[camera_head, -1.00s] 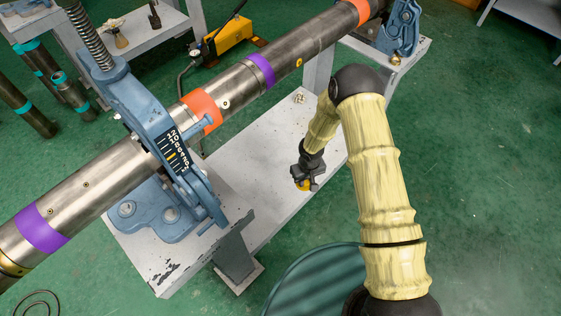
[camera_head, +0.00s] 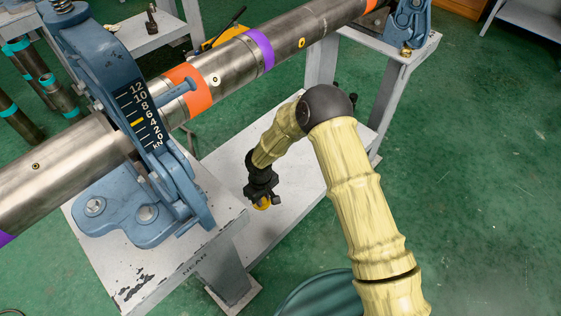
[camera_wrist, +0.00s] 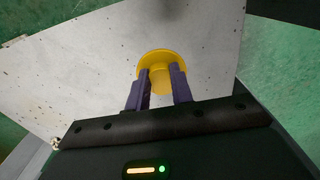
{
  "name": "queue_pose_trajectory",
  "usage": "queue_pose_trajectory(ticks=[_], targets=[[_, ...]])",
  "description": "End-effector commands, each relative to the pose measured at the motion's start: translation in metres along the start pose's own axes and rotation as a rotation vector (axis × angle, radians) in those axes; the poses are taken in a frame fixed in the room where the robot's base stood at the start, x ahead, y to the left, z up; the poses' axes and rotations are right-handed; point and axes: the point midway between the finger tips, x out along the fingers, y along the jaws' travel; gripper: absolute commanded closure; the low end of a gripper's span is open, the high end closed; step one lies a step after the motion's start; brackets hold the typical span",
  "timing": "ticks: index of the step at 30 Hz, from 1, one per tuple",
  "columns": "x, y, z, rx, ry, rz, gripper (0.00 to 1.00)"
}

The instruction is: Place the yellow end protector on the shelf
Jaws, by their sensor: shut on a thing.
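The yellow end protector (camera_wrist: 160,62) is a round yellow disc with a narrower body, held between the two purple fingers of my gripper (camera_wrist: 159,88) in the wrist view. In the head view the yellow end protector (camera_head: 262,203) shows only as a small yellow patch under my gripper (camera_head: 262,198). The white, speckled shelf (camera_head: 283,196) is the low board between the vise stands. My gripper is over this shelf, pointing down. I cannot tell whether the protector touches it. The shelf (camera_wrist: 70,70) fills much of the wrist view.
A blue pipe vise (camera_head: 125,110) with a kN scale stands on the near stand (camera_head: 165,280), left of my arm. A steel pipe (camera_head: 235,65) with orange and purple bands runs above the shelf's far side. A teal round object (camera_head: 315,298) is at the bottom. The shelf's middle looks clear.

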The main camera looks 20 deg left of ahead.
Motion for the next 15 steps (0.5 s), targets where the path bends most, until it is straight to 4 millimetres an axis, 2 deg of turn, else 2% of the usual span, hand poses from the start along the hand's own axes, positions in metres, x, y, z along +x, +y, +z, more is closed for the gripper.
queue_pose_trajectory(ticks=[5, 8, 15], targets=[[-0.001, 0.0, 0.0, 0.001, 0.0, 0.0, 1.0], [0.006, 0.0, 0.0, 0.001, -0.001, 0.0, 1.0], [0.049, 0.0, 0.001, 0.001, -0.001, -0.002, 1.0]])
